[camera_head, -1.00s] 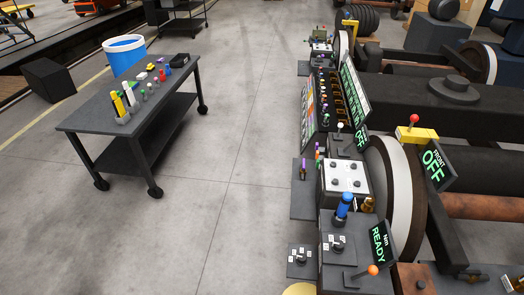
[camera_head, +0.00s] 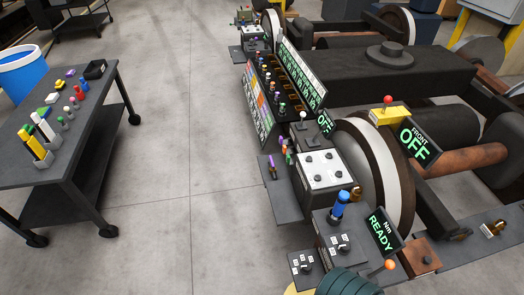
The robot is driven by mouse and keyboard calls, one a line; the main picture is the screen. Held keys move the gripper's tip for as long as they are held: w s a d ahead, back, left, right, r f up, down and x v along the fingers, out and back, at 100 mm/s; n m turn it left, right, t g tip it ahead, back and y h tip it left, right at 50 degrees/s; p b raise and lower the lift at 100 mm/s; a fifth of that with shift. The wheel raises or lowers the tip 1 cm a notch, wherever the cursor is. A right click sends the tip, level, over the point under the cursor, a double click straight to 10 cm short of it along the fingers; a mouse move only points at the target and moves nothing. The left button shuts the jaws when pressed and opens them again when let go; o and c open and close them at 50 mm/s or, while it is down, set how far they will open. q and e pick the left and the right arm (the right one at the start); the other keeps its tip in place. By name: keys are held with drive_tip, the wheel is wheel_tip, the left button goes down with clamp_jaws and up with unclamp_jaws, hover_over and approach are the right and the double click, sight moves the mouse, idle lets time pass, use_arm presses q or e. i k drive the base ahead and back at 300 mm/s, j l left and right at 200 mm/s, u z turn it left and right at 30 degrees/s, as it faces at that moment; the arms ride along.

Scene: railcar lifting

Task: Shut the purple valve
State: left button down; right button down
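A small purple upright piece (camera_head: 271,167) stands on a dark side shelf (camera_head: 284,199) left of the white-topped box. It is the likeliest purple valve, but it is too small to make out its shape or whether it is open or shut. Small coloured pieces stand just behind it, beside the panel. Another small purple item (camera_head: 71,73) lies on the cart at left. Neither of my grippers shows in the view.
The dark cart (camera_head: 86,128) with bottles stands at left beside a blue bucket (camera_head: 22,72). Grey floor (camera_head: 190,190) is clear between cart and consoles. A READY display (camera_head: 381,230) and an OFF display (camera_head: 416,142) stand at right. A dark green ribbed object (camera_head: 346,282) is at the bottom edge.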

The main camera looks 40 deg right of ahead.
sight(273, 166)
drive_tip(key=i+z, duration=0.65)
drive_tip(key=i, duration=0.2)
drive_tip(key=i+j+z, duration=0.1)
drive_tip(key=i+z, duration=0.25)
drive_tip(key=i+j+z, duration=0.2)
drive_tip(key=i, duration=0.4)
